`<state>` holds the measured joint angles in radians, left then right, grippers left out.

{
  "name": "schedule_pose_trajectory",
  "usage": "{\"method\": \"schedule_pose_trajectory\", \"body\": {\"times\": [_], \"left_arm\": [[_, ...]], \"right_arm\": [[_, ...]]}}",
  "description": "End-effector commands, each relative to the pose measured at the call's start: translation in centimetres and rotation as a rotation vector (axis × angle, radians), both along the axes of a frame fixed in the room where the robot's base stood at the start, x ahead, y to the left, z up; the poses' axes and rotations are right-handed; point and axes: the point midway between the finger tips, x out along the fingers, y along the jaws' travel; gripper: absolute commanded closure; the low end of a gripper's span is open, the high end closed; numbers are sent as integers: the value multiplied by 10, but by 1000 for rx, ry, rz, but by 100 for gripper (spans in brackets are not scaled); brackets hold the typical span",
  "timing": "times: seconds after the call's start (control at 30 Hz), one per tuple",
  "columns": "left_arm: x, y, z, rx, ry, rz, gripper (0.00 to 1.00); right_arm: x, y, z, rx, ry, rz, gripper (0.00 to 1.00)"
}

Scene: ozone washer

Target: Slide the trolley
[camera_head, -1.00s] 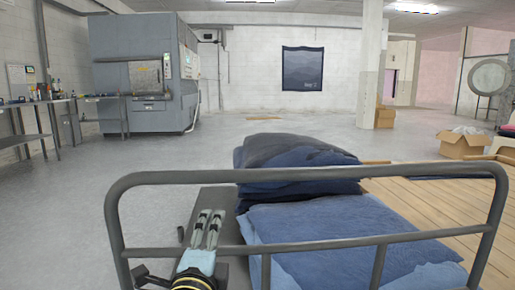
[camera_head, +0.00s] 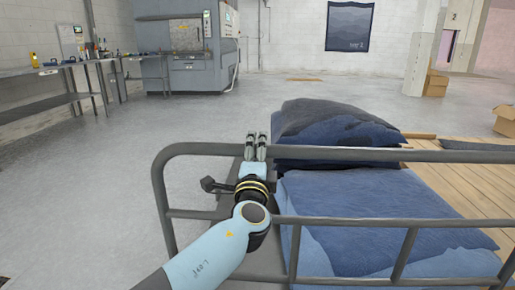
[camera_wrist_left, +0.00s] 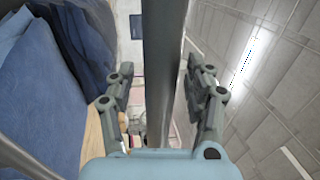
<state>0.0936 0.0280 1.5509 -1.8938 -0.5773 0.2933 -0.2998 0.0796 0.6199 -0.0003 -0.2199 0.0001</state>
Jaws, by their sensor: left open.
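The trolley has a grey tubular handle frame (camera_head: 205,149) across the foreground, with a lower rail and several uprights. Folded blue denim (camera_head: 350,205) and a darker blue stack (camera_head: 335,122) lie on it. My left gripper (camera_head: 256,140) is at the top bar, left of the denim. In the left wrist view, the open fingers (camera_wrist_left: 160,90) stand on either side of the grey bar (camera_wrist_left: 163,60), with a gap on both sides. I cannot tell whether either finger touches it. My right gripper is not in view.
A large grey machine (camera_head: 187,45) stands at the back left, beside a long bench (camera_head: 60,68) with small items. Wooden planks (camera_head: 450,185) lie on the right. Cardboard boxes (camera_head: 435,84) stand by a pillar. The floor (camera_head: 130,160) left of the trolley is clear.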

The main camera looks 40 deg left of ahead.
Motion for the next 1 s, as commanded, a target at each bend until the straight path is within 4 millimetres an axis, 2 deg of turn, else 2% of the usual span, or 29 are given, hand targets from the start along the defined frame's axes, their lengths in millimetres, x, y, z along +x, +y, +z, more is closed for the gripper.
{"method": "schedule_pose_trajectory", "body": {"times": [0.27, 0.67, 1.0], "left_arm": [[1, 1, 0, 0, 0, 0, 47], [1, 1, 0, 0, 0, 0, 99], [1, 0, -1, -1, 2, -1, 100]], "right_arm": [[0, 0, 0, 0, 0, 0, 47], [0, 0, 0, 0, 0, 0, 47], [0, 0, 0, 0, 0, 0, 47]]}}
